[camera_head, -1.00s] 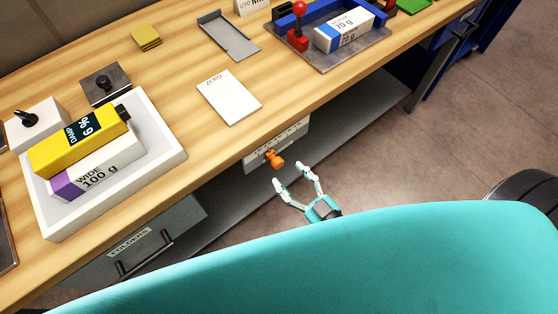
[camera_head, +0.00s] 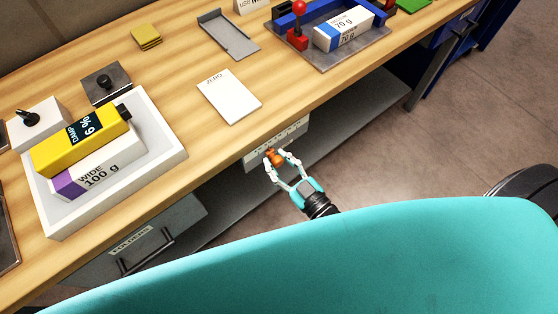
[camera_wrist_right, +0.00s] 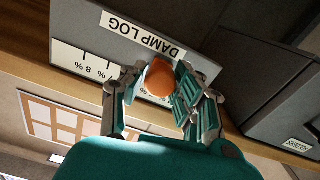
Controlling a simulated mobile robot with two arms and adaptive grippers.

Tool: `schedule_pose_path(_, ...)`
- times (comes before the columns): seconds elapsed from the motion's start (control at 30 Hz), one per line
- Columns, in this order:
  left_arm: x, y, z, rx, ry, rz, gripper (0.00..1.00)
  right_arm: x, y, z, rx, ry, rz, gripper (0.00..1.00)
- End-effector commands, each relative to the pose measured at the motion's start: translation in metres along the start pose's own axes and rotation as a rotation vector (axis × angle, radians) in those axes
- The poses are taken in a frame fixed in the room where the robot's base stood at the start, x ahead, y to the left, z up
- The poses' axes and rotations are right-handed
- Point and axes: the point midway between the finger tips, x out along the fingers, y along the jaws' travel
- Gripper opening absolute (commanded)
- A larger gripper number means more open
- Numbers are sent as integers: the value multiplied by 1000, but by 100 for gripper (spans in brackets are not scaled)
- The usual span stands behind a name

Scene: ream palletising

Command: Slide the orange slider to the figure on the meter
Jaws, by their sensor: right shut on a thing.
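The orange slider (camera_head: 274,155) is a small knob on the front of a pale box under the bench edge. In the right wrist view the knob (camera_wrist_right: 159,77) sits below a "DAMP LOG" label (camera_wrist_right: 143,36), beside a percent scale (camera_wrist_right: 88,64) with 8 % and 7 % readable; the rest of the scale is hidden by my fingers. My right gripper (camera_head: 277,159) is shut on the knob, with a finger on each side. The yellow damp meter (camera_head: 80,140) reads 6 % and lies on a ream marked WIDE 100 g (camera_head: 105,172). My left gripper is not in view.
The meter and ream lie in a white tray (camera_head: 170,160). A ZERO card (camera_head: 229,97) lies on the bench near the box. A FOLDERS drawer (camera_head: 160,240) is under the bench at left. A grey lower shelf (camera_head: 350,125) extends right.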

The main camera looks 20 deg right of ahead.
Motion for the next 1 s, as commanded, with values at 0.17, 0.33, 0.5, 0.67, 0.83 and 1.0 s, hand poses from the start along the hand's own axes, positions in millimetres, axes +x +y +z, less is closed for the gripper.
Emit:
schedule_pose_path(0.17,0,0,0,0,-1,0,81,0,0,0,0,0,0,0)
schedule_pose_path(0.33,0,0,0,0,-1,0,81,0,0,0,-1,0,0,0)
schedule_pose_path(0.5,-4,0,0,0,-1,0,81,0,12,1,-5,-1,-2,0)
schedule_pose_path(0.67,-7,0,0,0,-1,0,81,0,30,4,-2,0,-1,0)
schedule_pose_path(0.83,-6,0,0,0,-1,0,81,0,30,5,0,0,0,0)
schedule_pose_path(1.0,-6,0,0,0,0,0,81,0,30,5,0,0,0,41)
